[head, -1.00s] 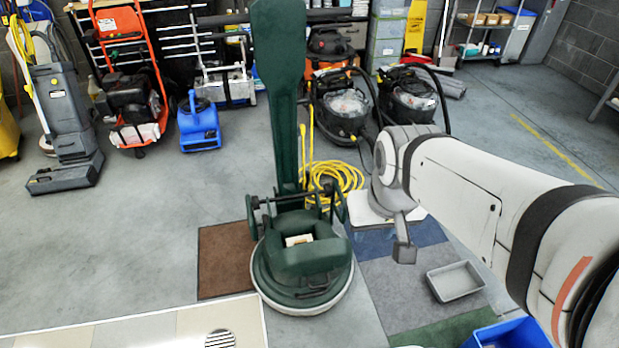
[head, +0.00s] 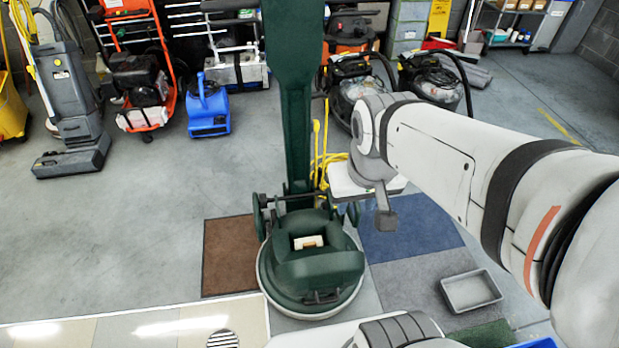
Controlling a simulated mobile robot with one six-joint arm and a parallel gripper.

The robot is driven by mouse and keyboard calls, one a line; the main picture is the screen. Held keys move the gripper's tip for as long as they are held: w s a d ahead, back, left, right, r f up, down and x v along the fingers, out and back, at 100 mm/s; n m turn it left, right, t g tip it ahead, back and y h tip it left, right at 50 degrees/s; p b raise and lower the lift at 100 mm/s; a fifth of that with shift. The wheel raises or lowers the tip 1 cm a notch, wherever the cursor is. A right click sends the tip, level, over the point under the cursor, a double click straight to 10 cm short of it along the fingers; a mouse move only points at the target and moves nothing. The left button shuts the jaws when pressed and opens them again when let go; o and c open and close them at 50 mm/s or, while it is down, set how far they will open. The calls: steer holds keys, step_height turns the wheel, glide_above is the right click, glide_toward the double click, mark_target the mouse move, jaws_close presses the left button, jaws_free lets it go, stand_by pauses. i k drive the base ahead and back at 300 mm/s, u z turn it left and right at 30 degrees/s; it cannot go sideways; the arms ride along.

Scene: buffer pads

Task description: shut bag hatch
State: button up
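A green floor machine (head: 312,270) stands on the floor at the middle of the head view, with a tall green upright (head: 292,90) behind it. The top of its body has an open recess, and a small cream-coloured thing (head: 309,242) shows inside. I cannot tell for sure which part is the bag hatch. My arm comes in from the right. A grey part at its end, seemingly my gripper (head: 386,221), hangs to the right of the machine, apart from it in the picture. Its fingers cannot be made out, so I cannot tell if it is open.
A white slab (head: 345,181) shows just behind my arm's end. A grey tray (head: 470,291) lies on the floor to the right, by blue, grey and green mats. A brown mat (head: 229,258) lies left of the machine. Cleaning machines line the back. The left floor is clear.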

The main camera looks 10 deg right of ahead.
mark_target(327, 273)
steer(key=z, duration=0.75)
steer(key=k, duration=1.5)
steer(key=u, duration=0.6)
steer(key=i, duration=1)
steer(key=u, duration=0.1)
